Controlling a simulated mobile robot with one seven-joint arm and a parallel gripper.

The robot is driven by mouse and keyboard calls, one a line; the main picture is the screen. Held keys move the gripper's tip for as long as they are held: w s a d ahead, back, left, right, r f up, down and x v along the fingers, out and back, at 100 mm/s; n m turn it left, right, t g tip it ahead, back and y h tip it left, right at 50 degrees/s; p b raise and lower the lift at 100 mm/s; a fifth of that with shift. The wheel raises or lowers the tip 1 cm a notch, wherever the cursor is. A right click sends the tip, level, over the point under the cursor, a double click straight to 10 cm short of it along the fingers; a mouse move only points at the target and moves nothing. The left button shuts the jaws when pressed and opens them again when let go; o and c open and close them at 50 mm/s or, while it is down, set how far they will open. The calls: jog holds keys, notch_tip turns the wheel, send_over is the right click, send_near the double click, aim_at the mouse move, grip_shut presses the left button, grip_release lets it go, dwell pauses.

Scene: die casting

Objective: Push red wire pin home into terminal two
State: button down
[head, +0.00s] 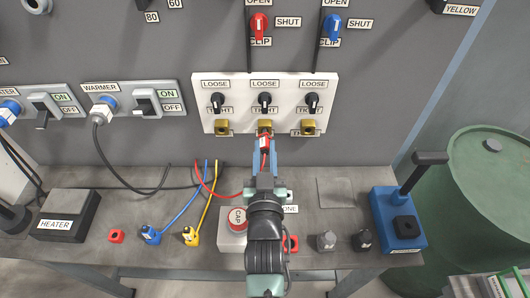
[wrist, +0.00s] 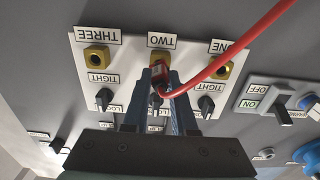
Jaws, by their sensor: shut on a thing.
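My gripper (head: 264,150) is shut on the red wire pin (head: 264,142) and points up at the white terminal panel (head: 205,88). The panel carries three brass terminals in a row. The middle one, terminal two (head: 265,125), is right in front of the pin. In the wrist view, which is upside down, my gripper (wrist: 160,80) holds the red pin (wrist: 157,73) at the brass of terminal two (wrist: 166,56), under the TWO label (wrist: 164,41). The red wire (wrist: 240,52) curves away from the pin. I cannot tell how deep the pin sits.
Above the terminals are three black knobs, the middle one (head: 265,100) marked LOOSE and TIGHT. A blue-wire plug (head: 150,234) and yellow-wire plug (head: 191,236) stand on the bench. A blue lever block (head: 397,225) is at right. The heater box (head: 68,216) is at left.

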jog(key=shift+w, duration=0.75)
jog(key=c, duration=0.6)
grip_release()
jog(key=shift+c, duration=0.2)
jog(key=s+b, duration=0.2)
jog(key=s, duration=1.1)
